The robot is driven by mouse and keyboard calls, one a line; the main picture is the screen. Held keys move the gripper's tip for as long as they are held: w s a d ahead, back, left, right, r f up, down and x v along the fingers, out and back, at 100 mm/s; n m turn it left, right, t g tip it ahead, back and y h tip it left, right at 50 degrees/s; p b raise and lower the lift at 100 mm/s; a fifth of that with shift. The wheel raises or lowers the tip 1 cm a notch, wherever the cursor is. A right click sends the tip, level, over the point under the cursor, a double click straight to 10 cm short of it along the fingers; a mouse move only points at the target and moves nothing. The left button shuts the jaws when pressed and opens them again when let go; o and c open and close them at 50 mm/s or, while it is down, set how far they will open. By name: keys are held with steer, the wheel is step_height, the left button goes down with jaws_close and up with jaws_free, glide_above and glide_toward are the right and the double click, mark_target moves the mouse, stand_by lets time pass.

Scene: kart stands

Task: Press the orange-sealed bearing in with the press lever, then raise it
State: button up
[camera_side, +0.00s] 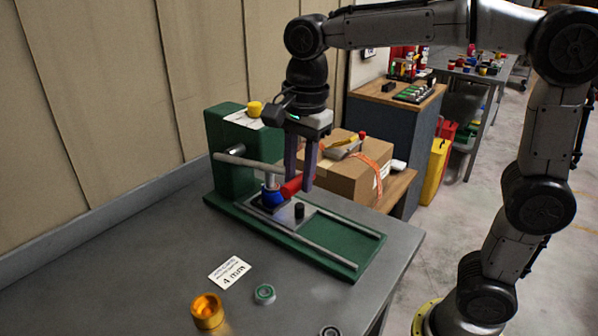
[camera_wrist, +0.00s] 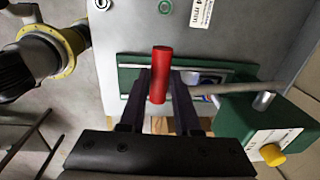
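The green press (camera_side: 232,150) stands at the table's far edge, with a grey lever arm (camera_side: 245,161) reaching out from it. The lever's red grip (camera_side: 291,187) is between the fingertips of my gripper (camera_side: 301,183). In the wrist view the red grip (camera_wrist: 161,75) fills the gap at the fingertips of my gripper (camera_wrist: 161,90), and both fingers appear to touch it. A blue part (camera_side: 271,197) sits on the press plate under the ram (camera_side: 270,180). No orange-sealed bearing can be made out; the seat under the ram is partly hidden.
A gold cup (camera_side: 207,311), a green-ringed bearing (camera_side: 264,293) and a "4 mm" card (camera_side: 230,272) lie on the table's near part. A black peg (camera_side: 299,210) stands beside the blue part. A cardboard box (camera_side: 350,175) is behind the press.

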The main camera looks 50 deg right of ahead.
jaws_close()
stand_by(1.1)
